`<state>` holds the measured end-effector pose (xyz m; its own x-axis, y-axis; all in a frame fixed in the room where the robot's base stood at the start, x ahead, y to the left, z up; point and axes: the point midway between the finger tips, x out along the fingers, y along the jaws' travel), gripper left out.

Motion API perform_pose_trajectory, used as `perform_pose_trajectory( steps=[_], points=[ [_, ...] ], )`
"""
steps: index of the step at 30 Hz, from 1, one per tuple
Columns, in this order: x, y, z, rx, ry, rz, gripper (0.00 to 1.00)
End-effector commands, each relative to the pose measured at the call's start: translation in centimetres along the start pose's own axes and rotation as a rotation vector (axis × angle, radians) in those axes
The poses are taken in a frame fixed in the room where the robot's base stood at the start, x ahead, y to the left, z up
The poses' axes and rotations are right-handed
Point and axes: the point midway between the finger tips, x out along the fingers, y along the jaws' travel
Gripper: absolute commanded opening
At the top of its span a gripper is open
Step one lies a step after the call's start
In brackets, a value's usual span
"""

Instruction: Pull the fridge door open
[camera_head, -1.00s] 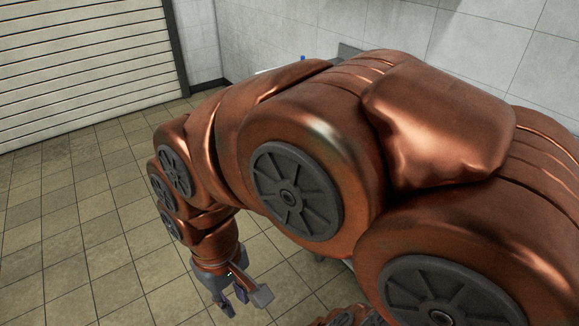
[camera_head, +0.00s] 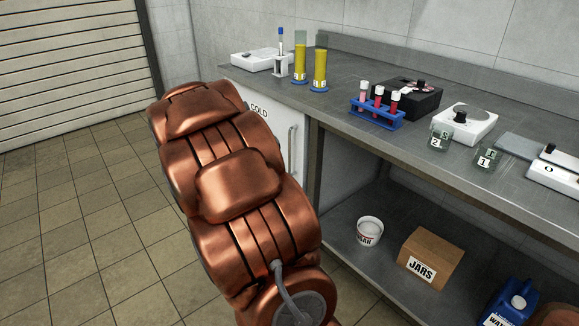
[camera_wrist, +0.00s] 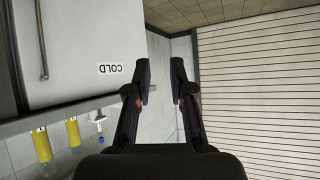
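The fridge is a white unit under the left end of the bench. Its door (camera_head: 288,118) bears a "COLD" label and looks shut. An upright bar handle (camera_head: 292,155) is on its right side. My arm covers the door's left and lower parts. In the wrist view, upside down, the door (camera_wrist: 85,35) fills the upper left, with the handle (camera_wrist: 41,40) near the left edge. My gripper (camera_wrist: 161,82) is open and empty, its fingers pointing past the door's edge towards the wall and shutter, apart from the handle. In the head view my arm hides it.
The bench top (camera_head: 400,150) carries yellow cylinders (camera_head: 300,65), a blue tube rack (camera_head: 376,118), jars and devices. The lower shelf (camera_head: 345,255) holds a white tub (camera_head: 369,232) and a jars box (camera_head: 430,258). Tiled floor (camera_head: 90,220) is free at left.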

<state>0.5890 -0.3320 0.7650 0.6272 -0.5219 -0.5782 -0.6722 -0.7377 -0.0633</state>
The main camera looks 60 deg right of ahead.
Motion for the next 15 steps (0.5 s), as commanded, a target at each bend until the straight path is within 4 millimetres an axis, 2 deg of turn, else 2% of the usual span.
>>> perform_pose_trajectory(
  steps=[1, 6, 10, 15],
  points=[
    [3.2, 2.2, 0.9, 0.020, 0.049, 0.040, 0.22],
    [9.6, 9.2, 0.2, 0.070, 0.239, 0.177, 0.22],
    [13.3, 15.1, 0.6, 0.091, 0.374, 0.291, 0.22],
    [15.8, 21.5, 1.3, 0.102, 0.518, 0.420, 0.22]
  ],
)
